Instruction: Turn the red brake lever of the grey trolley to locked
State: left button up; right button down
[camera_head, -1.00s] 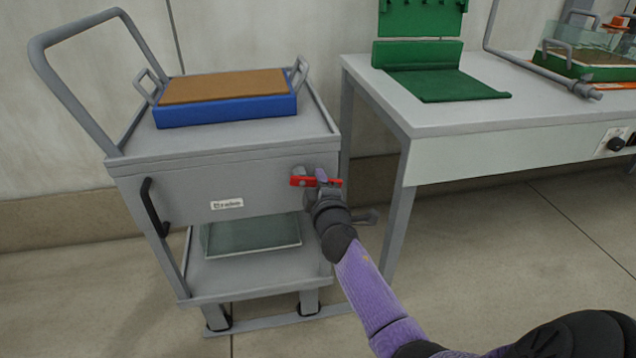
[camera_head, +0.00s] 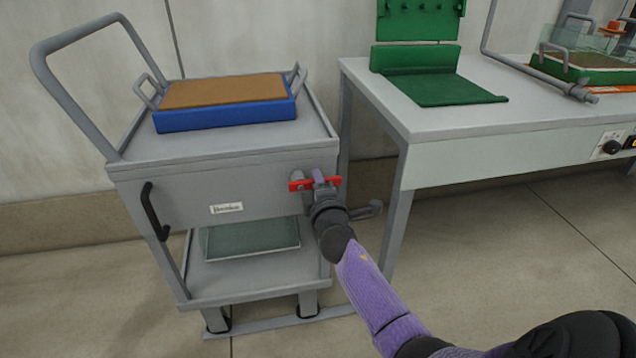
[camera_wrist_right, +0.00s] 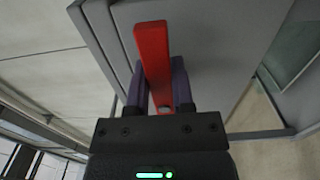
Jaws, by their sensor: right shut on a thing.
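The grey trolley (camera_head: 190,188) stands at the left of the head view. Its red brake lever (camera_head: 300,185) is on the front panel near the right corner and lies about level in that view. In the right wrist view the red lever (camera_wrist_right: 152,55) runs up between the two fingers. My right gripper (camera_head: 320,180) is shut on the lever; its fingers also show on both sides of it in the right wrist view (camera_wrist_right: 158,88). The gripper hides part of the lever. My left gripper is not in view.
A blue tray with a brown top (camera_head: 225,115) sits on the trolley. A dark handle (camera_head: 155,211) is on its front left. A grey-white bench (camera_head: 500,145) with a green mat (camera_head: 445,88) stands to the right. The floor in front is clear.

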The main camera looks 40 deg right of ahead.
jog(key=shift+c, duration=2.4)
grip_release()
jog(key=p+v, duration=0.2)
jog(key=v, duration=0.8)
jog(key=shift+p, duration=0.3)
